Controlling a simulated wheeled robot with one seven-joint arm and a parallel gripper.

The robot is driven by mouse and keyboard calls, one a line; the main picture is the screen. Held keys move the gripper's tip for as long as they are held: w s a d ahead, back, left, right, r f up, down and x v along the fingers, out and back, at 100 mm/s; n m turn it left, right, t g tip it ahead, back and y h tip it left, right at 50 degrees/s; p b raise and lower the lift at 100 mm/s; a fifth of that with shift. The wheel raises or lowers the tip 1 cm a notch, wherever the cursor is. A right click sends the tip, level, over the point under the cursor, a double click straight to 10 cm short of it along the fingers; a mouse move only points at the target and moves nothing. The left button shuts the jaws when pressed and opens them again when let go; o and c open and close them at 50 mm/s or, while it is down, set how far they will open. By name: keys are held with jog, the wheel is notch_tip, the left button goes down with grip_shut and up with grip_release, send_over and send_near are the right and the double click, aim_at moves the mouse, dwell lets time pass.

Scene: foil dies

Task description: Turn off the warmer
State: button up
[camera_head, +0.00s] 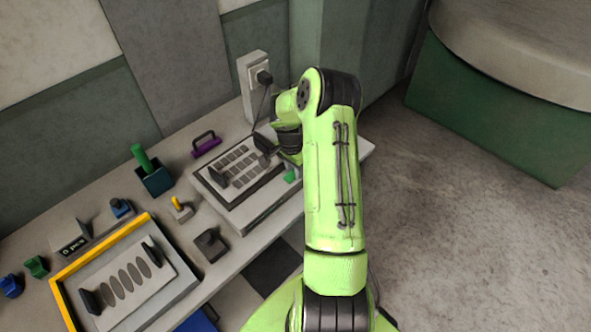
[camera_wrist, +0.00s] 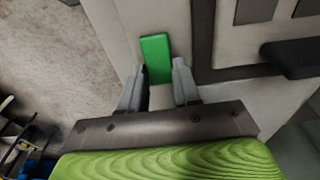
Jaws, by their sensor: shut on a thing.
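The warmer (camera_head: 262,208) is a low grey box on the bench, with a panel of several dark rectangular slots on top. A green switch (camera_head: 291,174) sits on its top near the right end, beside my arm. In the wrist view the green switch (camera_wrist: 156,55) lies between the two grey fingertips of my gripper (camera_wrist: 159,85). My gripper is shut on it. In the head view my green arm hides the fingertips and part of the warmer's right end.
A cord runs from a wall outlet (camera_head: 259,77) down behind the warmer. A purple handle (camera_head: 206,145), a dark holder (camera_head: 155,181) with a green grip, and a yellow-edged tray (camera_head: 62,287) stand to the left. Open floor (camera_head: 450,230) lies to the right.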

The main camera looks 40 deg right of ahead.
aim_at(286, 181)
jog(key=shift+a+f+h+b, duration=0.15)
jog(key=shift+f+h+b, duration=0.05)
jog(key=shift+h+b, duration=0.25)
jog(key=shift+r+h, duration=0.2)
jog(key=shift+h, duration=0.05)
jog(key=o, duration=0.8)
jog(key=v, duration=1.6)
jog(key=shift+s+p, duration=0.1)
jog(key=shift+p, duration=0.2)
